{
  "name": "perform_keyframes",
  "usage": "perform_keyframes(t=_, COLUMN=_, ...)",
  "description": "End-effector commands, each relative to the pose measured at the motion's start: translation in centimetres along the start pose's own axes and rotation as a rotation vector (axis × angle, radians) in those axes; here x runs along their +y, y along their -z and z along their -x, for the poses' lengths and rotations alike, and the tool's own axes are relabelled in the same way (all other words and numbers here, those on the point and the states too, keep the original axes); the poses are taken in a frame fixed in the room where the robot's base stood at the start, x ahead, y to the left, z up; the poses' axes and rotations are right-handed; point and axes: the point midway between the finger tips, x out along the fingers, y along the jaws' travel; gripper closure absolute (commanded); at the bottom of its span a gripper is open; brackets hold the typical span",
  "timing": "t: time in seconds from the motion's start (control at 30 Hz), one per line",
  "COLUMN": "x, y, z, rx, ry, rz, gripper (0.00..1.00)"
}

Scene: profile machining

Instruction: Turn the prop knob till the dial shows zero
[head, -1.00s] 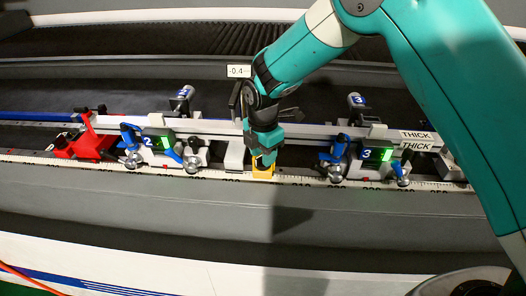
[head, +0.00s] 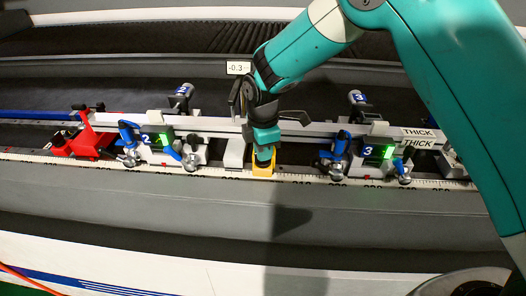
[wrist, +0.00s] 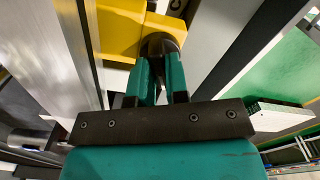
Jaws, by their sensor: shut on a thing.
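The yellow prop (head: 262,171) stands at the rail under the long grey profile (head: 310,128); its yellow body (wrist: 118,32) also shows in the wrist view. The dark round knob (wrist: 162,42) sits at the prop's side. My gripper (head: 264,154) comes down from above, and in the wrist view its two teal fingers (wrist: 160,75) are shut on the knob. My fingers hide part of the knob. The white dial label (head: 238,68), above and left of my gripper, reads about -0.3.
Clamp unit 2 (head: 158,146) with blue levers stands left of the prop, and clamp unit 3 (head: 368,152) stands right. Both show green lights. A red stop (head: 88,141) is at the far left. A white scale (head: 310,180) runs along the front edge.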

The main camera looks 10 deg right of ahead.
Motion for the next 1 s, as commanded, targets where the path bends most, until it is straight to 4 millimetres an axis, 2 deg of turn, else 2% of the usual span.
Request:
perform_keyframes(t=0.7, x=0.07, y=0.0, z=0.04, rx=0.001, ry=-0.002, rz=-0.676, gripper=1.0)
perform_keyframes(t=1.0, x=0.07, y=-0.01, z=0.08, rx=0.001, ry=-0.002, rz=-0.902, gripper=1.0)
